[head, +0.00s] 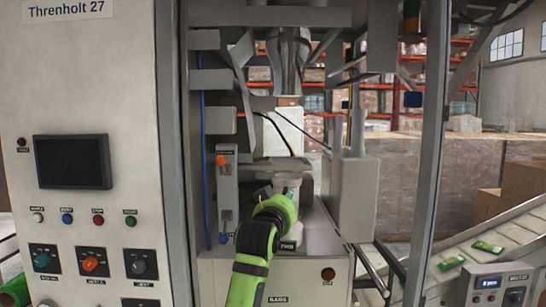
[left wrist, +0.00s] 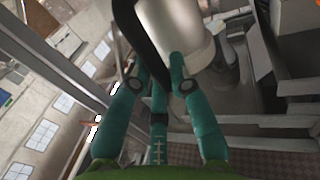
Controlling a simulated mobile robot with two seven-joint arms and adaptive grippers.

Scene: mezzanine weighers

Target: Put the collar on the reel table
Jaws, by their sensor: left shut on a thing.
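My left gripper (head: 290,192) reaches from the bottom centre into the bagging machine's open bay, in the head view. In the left wrist view its teal fingers (left wrist: 160,70) are shut on a pale rounded piece (left wrist: 185,30) with a curved black band or edge (left wrist: 128,18). I take this piece to be the collar, but only part of it shows. In the head view a pale grey form (head: 300,171) lies just beyond the fingers; I cannot tell whether it is held or fixed. I cannot pick out the reel table. My right gripper is not in view.
A control cabinet (head: 85,125) fills the left. A steel post (head: 428,150) bounds the bay on the right. A grey box (head: 352,198) hangs right of my gripper. A conveyor (head: 500,238) with green packets slopes at the right. Chutes (head: 290,45) are overhead.

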